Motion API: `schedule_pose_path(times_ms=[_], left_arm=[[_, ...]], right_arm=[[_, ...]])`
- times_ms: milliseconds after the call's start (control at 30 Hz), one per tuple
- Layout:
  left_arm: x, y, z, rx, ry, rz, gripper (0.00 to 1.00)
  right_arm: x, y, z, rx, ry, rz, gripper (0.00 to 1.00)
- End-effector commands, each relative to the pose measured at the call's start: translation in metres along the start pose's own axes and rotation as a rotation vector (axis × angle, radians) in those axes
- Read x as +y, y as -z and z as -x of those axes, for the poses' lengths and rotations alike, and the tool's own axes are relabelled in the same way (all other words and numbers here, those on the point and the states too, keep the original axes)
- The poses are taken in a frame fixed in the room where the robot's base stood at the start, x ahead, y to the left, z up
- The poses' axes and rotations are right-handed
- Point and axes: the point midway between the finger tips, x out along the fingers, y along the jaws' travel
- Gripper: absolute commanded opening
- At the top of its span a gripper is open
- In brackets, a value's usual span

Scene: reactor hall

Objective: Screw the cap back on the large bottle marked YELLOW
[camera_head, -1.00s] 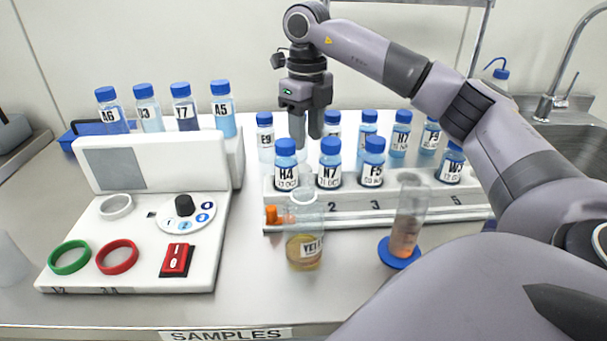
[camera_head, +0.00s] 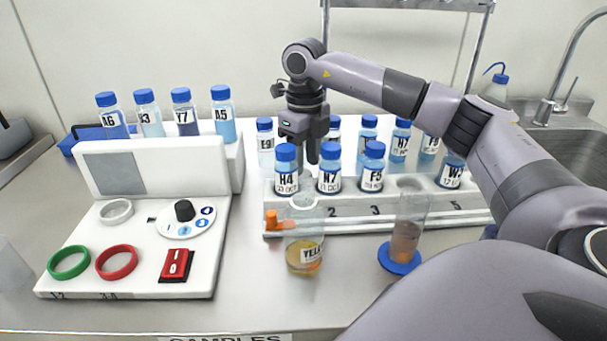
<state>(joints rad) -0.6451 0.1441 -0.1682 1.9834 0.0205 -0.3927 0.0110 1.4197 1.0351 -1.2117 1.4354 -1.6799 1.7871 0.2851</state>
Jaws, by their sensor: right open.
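My right gripper (camera_head: 312,158) is open and points down behind the small bottles H4 (camera_head: 286,172) and N7 (camera_head: 329,170). Its fingertips are partly hidden by them, and it is apart from the YELLOW bottle. My left gripper is not in view.
A white rack (camera_head: 345,227) holds several blue-capped bottles, with an orange piece (camera_head: 271,219) at its left end. A clear cylinder with a blue foot (camera_head: 398,262) stands right of the YELLOW bottle. A white control panel (camera_head: 150,277) stands left. Bench between them is clear.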

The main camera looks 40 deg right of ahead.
Motion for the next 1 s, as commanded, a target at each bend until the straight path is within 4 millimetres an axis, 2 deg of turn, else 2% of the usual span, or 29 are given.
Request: schedule_pose_path(times_ms=[100,200,533,567,600,667,1000], left_arm=[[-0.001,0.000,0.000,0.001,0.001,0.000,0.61],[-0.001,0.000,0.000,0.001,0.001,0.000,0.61],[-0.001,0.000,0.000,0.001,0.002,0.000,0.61],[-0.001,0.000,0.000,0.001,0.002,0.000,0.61],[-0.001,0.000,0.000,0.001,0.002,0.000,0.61],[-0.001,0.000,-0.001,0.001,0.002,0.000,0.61],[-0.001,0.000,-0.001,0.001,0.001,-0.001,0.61]], right_arm=[[0.000,0.000,-0.017,0.001,0.000,-0.001,0.42],[0.000,0.000,-0.023,0.000,0.000,0.000,0.42],[0.000,0.000,-0.024,-0.001,0.000,0.000,0.42],[0.000,0.000,-0.023,-0.001,0.000,0.000,0.39],[0.000,0.000,-0.023,-0.001,0.000,0.000,0.26],[0.000,0.000,-0.023,-0.001,0.000,0.000,0.08],[0.000,0.000,-0.023,-0.001,0.000,0.000,0.08]])
